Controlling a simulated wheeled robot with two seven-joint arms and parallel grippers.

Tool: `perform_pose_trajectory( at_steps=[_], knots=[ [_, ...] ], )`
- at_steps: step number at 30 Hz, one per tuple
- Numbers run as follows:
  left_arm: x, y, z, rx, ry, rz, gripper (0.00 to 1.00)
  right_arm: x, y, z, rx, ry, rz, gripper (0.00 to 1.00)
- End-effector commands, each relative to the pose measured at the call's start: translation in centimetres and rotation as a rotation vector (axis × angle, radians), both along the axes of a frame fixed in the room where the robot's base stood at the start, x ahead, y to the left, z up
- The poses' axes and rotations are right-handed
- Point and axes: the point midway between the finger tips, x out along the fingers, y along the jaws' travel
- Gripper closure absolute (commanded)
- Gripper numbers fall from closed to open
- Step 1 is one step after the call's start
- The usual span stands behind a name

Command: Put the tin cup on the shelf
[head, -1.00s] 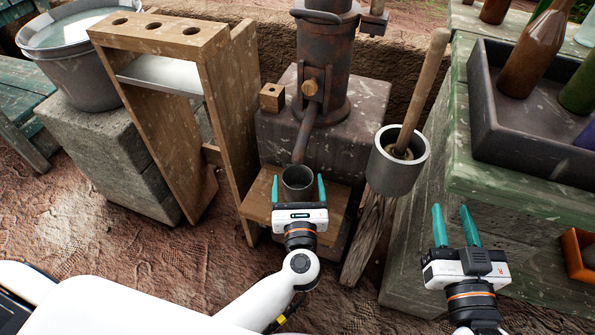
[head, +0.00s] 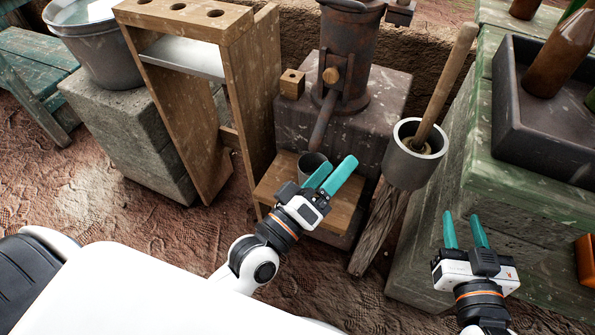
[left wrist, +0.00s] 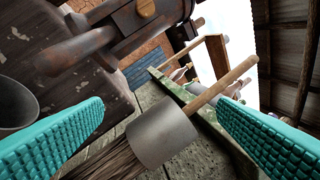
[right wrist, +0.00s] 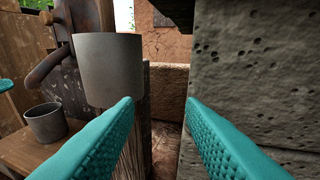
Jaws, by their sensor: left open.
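The grey tin cup (head: 306,168) stands upright on a low wooden shelf (head: 345,206) under the spout of the rusty press. In the head view my left finger partly covers it. The cup shows whole on the wood in the right wrist view (right wrist: 45,124), and at the left edge of the left wrist view (left wrist: 14,104). My left gripper (head: 336,167) is open and empty, in front of the cup and angled to the right. Its fingers are not around the cup. My right gripper (head: 461,216) is open and empty, further right by the green stone block.
A grey mortar (head: 408,170) with a wooden pestle stands on a post right of the shelf. A wooden rack (head: 245,100) with holes on top stands to the left. A dark tray (head: 540,130) of bottles is at right. The rusty press (head: 347,65) stands behind.

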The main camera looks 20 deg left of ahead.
Motion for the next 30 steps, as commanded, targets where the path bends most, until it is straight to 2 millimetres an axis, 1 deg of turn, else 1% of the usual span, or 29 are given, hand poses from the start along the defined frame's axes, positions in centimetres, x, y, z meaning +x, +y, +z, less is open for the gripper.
perform_pose_trajectory(
  at_steps=[1,3,6,9,13,26,29,30],
  knots=[
    [-0.2,0.9,-0.3,0.239,-0.010,0.033,0.19,0.0,0.0,0.0,0.000,0.000,0.000,0.64],
    [-0.2,2.3,-1.1,0.532,-0.010,0.076,0.19,0.0,0.0,0.0,0.000,0.000,0.000,0.64],
    [-0.4,4.4,-1.9,0.831,0.007,0.122,0.19,0.0,0.0,0.0,0.000,0.000,0.000,0.64],
    [-0.5,5.7,-2.4,0.989,0.025,0.145,0.19,0.0,0.0,0.0,0.000,0.000,0.000,0.64],
    [-0.6,6.2,-2.5,1.045,0.032,0.153,0.19,0.0,0.0,0.0,0.000,0.000,0.000,0.64],
    [-0.6,6.1,-2.6,1.039,0.037,0.148,0.19,0.0,0.1,-0.1,0.000,0.004,0.003,0.64],
    [-0.8,6.3,-3.8,1.056,0.090,0.123,0.19,-0.3,-0.1,-1.3,-0.016,0.063,-0.001,0.64],
    [-1.1,6.5,-4.7,1.071,0.134,0.101,0.19,-0.6,-0.4,-2.2,-0.027,0.111,-0.005,0.64]
  ],
)
